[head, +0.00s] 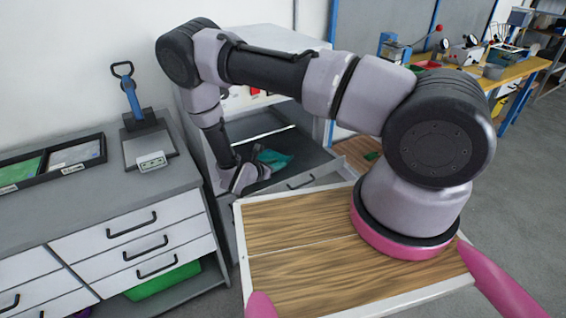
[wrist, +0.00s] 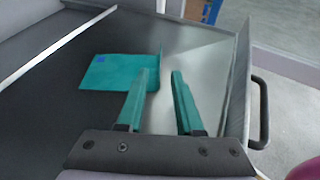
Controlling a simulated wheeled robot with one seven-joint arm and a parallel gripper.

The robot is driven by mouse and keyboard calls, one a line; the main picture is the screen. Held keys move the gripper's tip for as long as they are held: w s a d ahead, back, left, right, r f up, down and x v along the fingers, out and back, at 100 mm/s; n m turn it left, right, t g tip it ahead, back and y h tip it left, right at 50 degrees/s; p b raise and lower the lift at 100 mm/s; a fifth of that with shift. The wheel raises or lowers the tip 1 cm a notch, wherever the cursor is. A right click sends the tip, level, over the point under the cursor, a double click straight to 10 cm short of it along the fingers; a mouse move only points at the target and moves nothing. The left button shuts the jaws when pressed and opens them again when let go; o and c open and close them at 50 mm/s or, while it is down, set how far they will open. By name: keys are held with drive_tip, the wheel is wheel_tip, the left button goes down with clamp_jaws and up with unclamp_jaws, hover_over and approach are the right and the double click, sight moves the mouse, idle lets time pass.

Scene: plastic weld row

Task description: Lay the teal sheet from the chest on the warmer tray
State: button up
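The teal sheet (wrist: 112,72) lies in the open drawer (wrist: 40,125) of the grey chest; it also shows in the head view (head: 272,157). It has a small blue mark at one corner, and its right edge seems turned up. My gripper (wrist: 162,74) is open and low in the drawer, its fingers also teal. In the wrist view the left finger overlaps the sheet's right end and the right finger is beyond its edge; I cannot tell whether they touch it. In the head view my gripper (head: 243,177) is beside the sheet. I cannot tell which item is the warmer tray.
On the left grey counter are a black tray (head: 55,184) with green and grey panels and a dark plate device (head: 135,153) with a blue handle. A green bin (head: 163,281) is below. A drawer handle (wrist: 262,112) is at right. A workbench (head: 470,80) stands behind.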

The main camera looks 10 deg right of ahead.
drive_tip(key=v, duration=0.6)
drive_tip(key=shift+s+a+r, duration=0.2)
drive_tip(key=shift+s, duration=0.05)
drive_tip(key=s+d+r+m+g+y, duration=0.1)
drive_tip(key=d+r+m+g, duration=0.3)
drive_tip(key=r, duration=0.6)
drive_tip(key=d+r+m+g+y, duration=0.1)
drive_tip(key=d+r+m+g, duration=0.1)
drive_tip(key=r+m, duration=0.65)
drive_tip(key=s+d+r+m+g+y, duration=0.1)
drive_tip(key=d+r+m+g, duration=0.2)
drive_tip(key=r, duration=0.8)
drive_tip(key=s+d+r+m+t+y, duration=0.2)
drive_tip(key=s+r+m, duration=0.5)
drive_tip(key=r, duration=0.5)
drive_tip(key=s+d+r+m+t+y, duration=0.2)
drive_tip(key=s+r+m+t+y, duration=0.3)
drive_tip(key=s+r, duration=0.6)
wheel_tip(320, 180, up, 2)
drive_tip(key=shift+r+m+y, duration=0.1)
drive_tip(key=shift+m+y, duration=1)
drive_tip(key=shift+m, duration=0.05)
drive_tip(key=shift+d, duration=0.1)
